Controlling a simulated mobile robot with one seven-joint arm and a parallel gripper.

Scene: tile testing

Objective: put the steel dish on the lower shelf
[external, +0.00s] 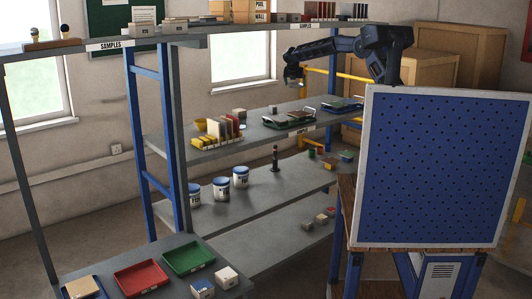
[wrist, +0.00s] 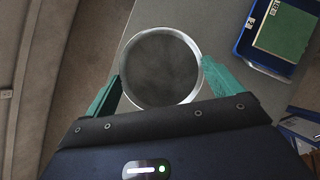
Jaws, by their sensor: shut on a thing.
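The steel dish (wrist: 160,66) is a round, grey, open dish in the wrist view. It sits between the two teal fingers of my gripper (wrist: 162,72), which is shut on it. In the external view my gripper (external: 293,74) is small and dark, above the shelf rack near the top board; the dish cannot be made out there. Below it are a middle shelf (external: 262,133) with tiles and trays, a lower shelf (external: 262,180) with paint cans, and a bottom shelf (external: 262,238). Which one is the task's lower shelf carries no readable label.
Paint cans (external: 221,188) and a dark upright tool (external: 275,158) stand on the lower shelf, with bare room between. A blue tray (wrist: 242,45) with a green tile is right of the dish. A blue pegboard (external: 438,165) stands at the right. Blue posts (external: 180,150) edge the rack.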

